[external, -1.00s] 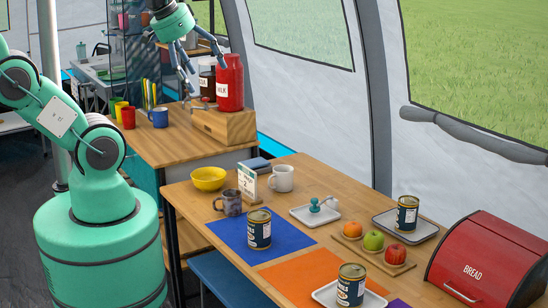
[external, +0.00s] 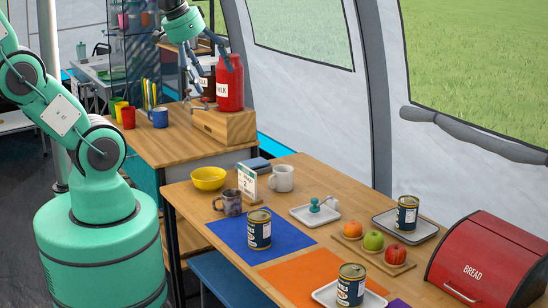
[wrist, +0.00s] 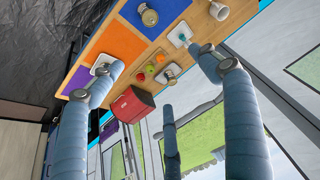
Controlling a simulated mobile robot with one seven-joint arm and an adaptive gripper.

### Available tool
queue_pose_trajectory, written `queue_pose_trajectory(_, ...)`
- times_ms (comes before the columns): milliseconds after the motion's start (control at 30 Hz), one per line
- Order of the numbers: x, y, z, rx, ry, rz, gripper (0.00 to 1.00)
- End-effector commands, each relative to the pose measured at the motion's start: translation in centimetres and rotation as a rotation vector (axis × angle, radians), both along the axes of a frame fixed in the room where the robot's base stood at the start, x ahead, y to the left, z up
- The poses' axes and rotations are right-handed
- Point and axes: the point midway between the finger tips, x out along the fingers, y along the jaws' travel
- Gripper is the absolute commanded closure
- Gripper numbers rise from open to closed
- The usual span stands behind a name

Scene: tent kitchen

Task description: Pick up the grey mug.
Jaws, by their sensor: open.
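The grey mug (external: 228,203) stands upright on the wooden table, at its left end by the corner of the blue mat. Its handle points left in the external view. The wrist view does not show it. My gripper (external: 205,82) is high and well behind the mug, over the side counter and near the red milk canister. Its fingers are spread and empty. They also show in the wrist view (wrist: 157,75), with the table beyond them. I cannot tell whether a finger touches the canister.
A red milk canister (external: 230,83) and a dark jar stand on a wooden box (external: 226,126). Near the mug are a yellow bowl (external: 208,179), a sign (external: 248,183), a white mug (external: 281,178) and a can (external: 259,229) on the blue mat (external: 285,236).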

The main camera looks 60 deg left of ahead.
Motion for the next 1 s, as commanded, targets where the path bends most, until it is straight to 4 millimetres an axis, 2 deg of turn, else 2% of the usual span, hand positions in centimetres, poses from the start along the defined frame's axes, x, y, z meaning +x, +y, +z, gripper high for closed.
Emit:
queue_pose_trajectory(267, 5.8, 3.2, -3.7, 0.035, 0.091, -0.026, 0.23)
queue_pose_trajectory(467, 9.9, 6.3, -7.4, 0.053, 0.158, -0.052, 0.23)
queue_pose_trajectory(767, 14.9, 11.7, -14.8, 0.062, 0.254, -0.094, 0.23)
queue_pose_trajectory(1000, 17.6, 16.3, -22.1, 0.054, 0.329, -0.132, 0.23)
